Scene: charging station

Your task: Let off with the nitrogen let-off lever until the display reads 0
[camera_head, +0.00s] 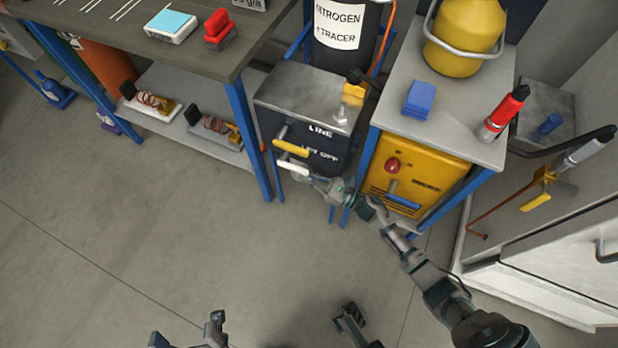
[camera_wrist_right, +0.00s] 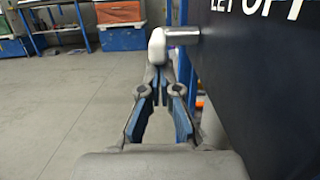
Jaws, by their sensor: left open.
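The white let-off lever (camera_head: 290,166) sits low on the front of a dark box (camera_head: 340,148), beside the partly hidden "LET OFF" lettering. My right gripper (camera_head: 312,178) is at the lever's right end. In the right wrist view, the fingers of my right gripper (camera_wrist_right: 160,77) close together around the lower end of the pale lever (camera_wrist_right: 157,47), whose stem runs to the dark panel. The tips partly hide the contact. My left gripper (camera_head: 187,336) is open and empty at the bottom edge, over the floor. I see no readable pressure display.
A yellow lever (camera_head: 290,149) is just above the let-off lever, by "LINE". The nitrogen cylinder (camera_head: 338,25) stands behind the box. A yellow unit (camera_head: 415,170) stands right of it under a grey top. A workbench (camera_head: 185,50) is at the left. The floor (camera_head: 150,230) in front is clear.

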